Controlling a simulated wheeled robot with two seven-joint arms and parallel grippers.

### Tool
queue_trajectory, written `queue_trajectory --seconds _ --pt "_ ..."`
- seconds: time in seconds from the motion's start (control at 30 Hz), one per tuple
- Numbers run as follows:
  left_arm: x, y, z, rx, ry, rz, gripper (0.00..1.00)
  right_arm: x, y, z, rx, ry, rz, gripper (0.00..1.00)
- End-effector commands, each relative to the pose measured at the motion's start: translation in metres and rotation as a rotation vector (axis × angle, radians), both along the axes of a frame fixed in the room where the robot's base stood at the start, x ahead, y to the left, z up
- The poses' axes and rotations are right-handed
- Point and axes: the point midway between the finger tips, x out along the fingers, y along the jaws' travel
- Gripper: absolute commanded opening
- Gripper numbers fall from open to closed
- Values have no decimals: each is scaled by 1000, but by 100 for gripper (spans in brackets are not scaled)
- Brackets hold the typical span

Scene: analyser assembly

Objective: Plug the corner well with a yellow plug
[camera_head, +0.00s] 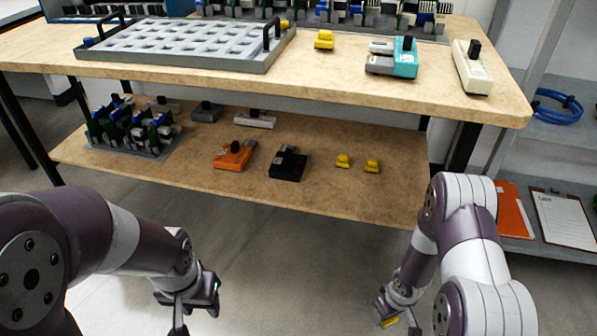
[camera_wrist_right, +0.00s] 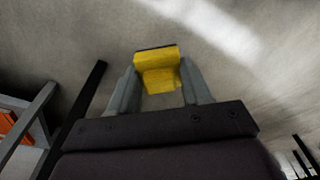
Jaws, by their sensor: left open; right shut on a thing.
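The grey tray (camera_head: 272,66) with rows of square wells and two black handles stands on the tabletop at the left; I cannot tell which corner well is meant. My right gripper (camera_wrist_right: 160,82) is shut on a yellow plug (camera_wrist_right: 157,68), held between its fingers over the floor. In the head view the held plug shows only as a yellow bit at the bottom right, low in front of the table. Another yellow plug (camera_head: 324,41) lies on the tabletop right of the tray. My left gripper (camera_head: 190,305) is open and low in front of the table, away from the tray.
On the tabletop (camera_head: 400,100), a teal module (camera_head: 405,62) and a white module (camera_head: 470,72) stand at the right. The lower shelf (camera_head: 310,195) holds orange and black modules, two yellow plugs (camera_head: 357,164) and a rack. The tabletop's front strip is clear.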

Motion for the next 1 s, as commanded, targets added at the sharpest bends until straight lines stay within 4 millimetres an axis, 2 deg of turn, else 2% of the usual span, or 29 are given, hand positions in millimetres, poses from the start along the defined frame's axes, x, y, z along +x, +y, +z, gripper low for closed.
queue_trajectory --seconds 0.27,0.73,0.77,1.0 --pt "0 0 0 0 0 0 43 32 31 42 -1 -18 -417 3" --pt "0 0 2 0 0 0 43 32 30 45 -4 -15 -436 3" --pt "0 0 6 0 0 0 43 31 31 48 -1 -14 -435 3" --pt "0 0 98 0 -1 0 43 27 34 138 11 -8 -430 3"
